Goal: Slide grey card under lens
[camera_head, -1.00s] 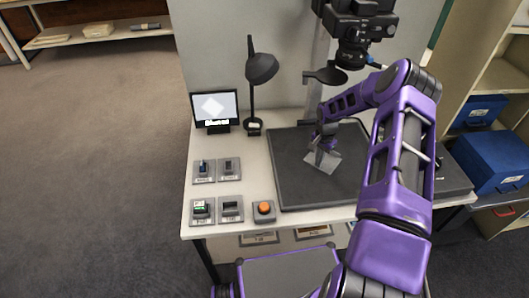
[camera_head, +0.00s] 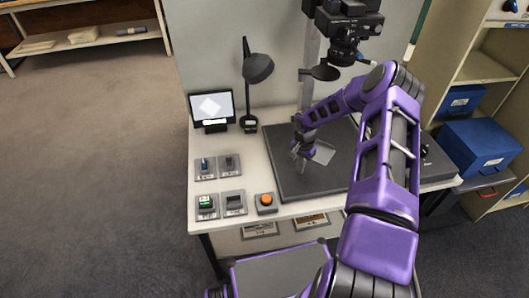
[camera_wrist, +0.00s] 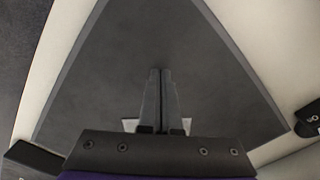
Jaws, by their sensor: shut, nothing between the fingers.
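The grey card (camera_head: 325,154) lies on the dark baseboard (camera_head: 290,180) of the copy stand, near its middle. The camera with its lens (camera_head: 344,47) hangs above the board on a column. My gripper (camera_head: 298,156) is low over the board, at the left side of the card. In the wrist view my gripper (camera_wrist: 160,72) has its two fingers together, with nothing between them. Pale corners of the card (camera_wrist: 130,124) show on both sides of the fingers near the palm; the rest is hidden. Whether the fingers touch the card is unclear.
A desk lamp (camera_head: 257,68) and a monitor (camera_head: 211,107) stand at the back left. Several small grey holders and an orange button (camera_head: 265,202) sit at the left front. Blue boxes (camera_head: 480,145) are on shelves at the right. The board's left part is clear.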

